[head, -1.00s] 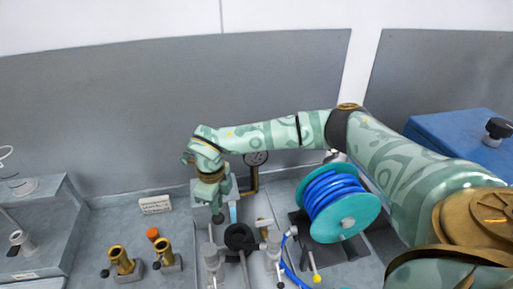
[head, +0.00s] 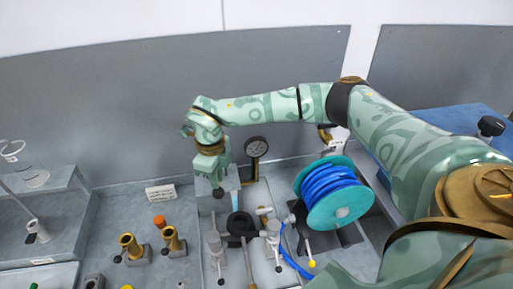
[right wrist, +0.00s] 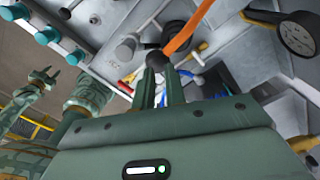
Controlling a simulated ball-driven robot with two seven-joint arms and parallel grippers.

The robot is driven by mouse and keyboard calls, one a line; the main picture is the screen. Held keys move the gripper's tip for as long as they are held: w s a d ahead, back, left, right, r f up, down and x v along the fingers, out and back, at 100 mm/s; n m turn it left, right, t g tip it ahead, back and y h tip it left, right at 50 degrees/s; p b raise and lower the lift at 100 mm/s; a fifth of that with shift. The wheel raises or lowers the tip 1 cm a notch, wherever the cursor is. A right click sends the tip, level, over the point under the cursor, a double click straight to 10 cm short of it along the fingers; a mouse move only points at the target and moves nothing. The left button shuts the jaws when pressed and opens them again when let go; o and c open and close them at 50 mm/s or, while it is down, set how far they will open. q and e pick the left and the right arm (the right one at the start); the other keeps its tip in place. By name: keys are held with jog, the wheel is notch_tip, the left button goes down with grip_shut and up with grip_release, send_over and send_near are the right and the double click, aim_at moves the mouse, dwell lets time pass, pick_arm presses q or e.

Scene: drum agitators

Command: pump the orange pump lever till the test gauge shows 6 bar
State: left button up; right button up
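The orange pump lever (right wrist: 188,30) shows in the right wrist view, running from upper right down to a black knob (right wrist: 157,60). My right gripper (right wrist: 158,72) has its fingers on either side of that knob and looks shut on it. In the head view my right gripper (head: 219,188) points down in front of a grey block, and it hides most of the lever. The test gauge (head: 256,146) stands behind it on a brass pipe; its reading is too small to tell. My left gripper (right wrist: 42,74) shows small in the right wrist view, with its fingers apart and empty.
A teal reel with blue hose (head: 333,193) stands right of the valves (head: 272,237). A black ring-shaped part (head: 240,225) lies in front of my right gripper. Brass fittings (head: 130,246) and an orange cap (head: 159,220) are at the left, near a white label (head: 160,192).

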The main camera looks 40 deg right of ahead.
jog(key=f+b, duration=0.1)
jog(key=f, duration=0.1)
jog(key=f+b, duration=0.2)
jog(key=f, duration=0.1)
jog(key=s+f+b, duration=0.1)
jog(key=f, duration=0.2)
jog(key=shift+s+a+f+b, duration=0.1)
jog(key=shift+a+f+b, duration=0.05)
jog(key=shift+b, duration=0.25)
jog(key=r+p, duration=0.2)
jog(key=w+r+p, duration=0.1)
jog(key=r+p, duration=0.1)
jog(key=r, duration=0.1)
jog(key=w+r+p, duration=0.1)
jog(key=r+p, duration=0.1)
jog(key=r, duration=0.1)
jog(key=shift+w+d, duration=0.1)
jog(key=shift+d, duration=0.3)
jog(key=shift+r, duration=0.2)
jog(key=shift+a+f, duration=0.1)
jog(key=shift+f, duration=0.05)
jog(key=shift+a, duration=0.1)
jog(key=s+a+r+p, duration=0.3)
jog(key=a+r+p, duration=0.2)
jog(key=a, duration=0.1)
jog(key=shift+s+a, duration=0.2)
jog(key=shift+a, duration=0.2)
